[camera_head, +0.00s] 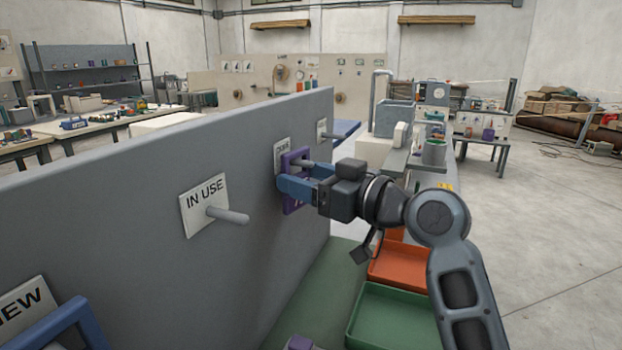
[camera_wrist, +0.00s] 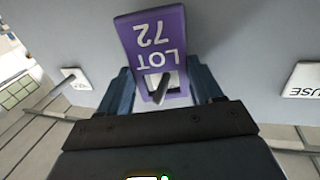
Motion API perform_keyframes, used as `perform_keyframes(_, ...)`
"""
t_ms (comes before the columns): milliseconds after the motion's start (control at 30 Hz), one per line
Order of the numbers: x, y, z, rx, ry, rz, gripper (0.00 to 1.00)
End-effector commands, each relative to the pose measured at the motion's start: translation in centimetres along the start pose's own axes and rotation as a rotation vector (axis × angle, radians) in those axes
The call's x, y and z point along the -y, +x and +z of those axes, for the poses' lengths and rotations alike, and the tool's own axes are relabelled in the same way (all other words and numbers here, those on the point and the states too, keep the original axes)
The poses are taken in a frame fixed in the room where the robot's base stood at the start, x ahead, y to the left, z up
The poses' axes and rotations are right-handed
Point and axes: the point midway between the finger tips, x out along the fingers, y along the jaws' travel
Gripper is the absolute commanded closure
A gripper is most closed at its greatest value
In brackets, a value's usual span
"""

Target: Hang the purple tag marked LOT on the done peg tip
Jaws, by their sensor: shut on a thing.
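The purple tag (camera_wrist: 155,40) reads LOT 72, upside down in the wrist view. It has a square opening (camera_wrist: 175,85) at its near end. In the head view the tag (camera_head: 290,207) is upright, close to the grey panel. My gripper (camera_head: 293,185) is shut on the tag, with blue fingers at both sides. A grey peg (camera_head: 306,163) stands out from the panel under a small sign (camera_head: 282,152) that seems to read DONE. In the wrist view the peg (camera_wrist: 160,88) shows within the tag's opening. How deep it goes through is unclear.
The IN USE sign (camera_head: 203,207) and its peg (camera_head: 228,215) are nearer on the panel. Another sign with a peg (camera_head: 322,132) is farther along. A blue frame (camera_head: 62,325) hangs by the NEW sign. Green (camera_head: 395,320) and orange (camera_head: 400,265) trays lie below.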

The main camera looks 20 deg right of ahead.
Motion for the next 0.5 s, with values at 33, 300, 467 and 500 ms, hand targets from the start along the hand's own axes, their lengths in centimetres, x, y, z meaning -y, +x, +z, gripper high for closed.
perform_keyframes(33,0.0,0.0,-0.03,0.0,0.0,0.0,0.65)
perform_keyframes(300,-0.02,-0.02,-0.03,0.0,0.0,0.0,0.65)
perform_keyframes(467,-0.02,-0.03,-0.02,0.0,0.0,0.0,0.3)
perform_keyframes(500,-0.02,-0.03,-0.02,0.0,0.0,0.001,0.26)
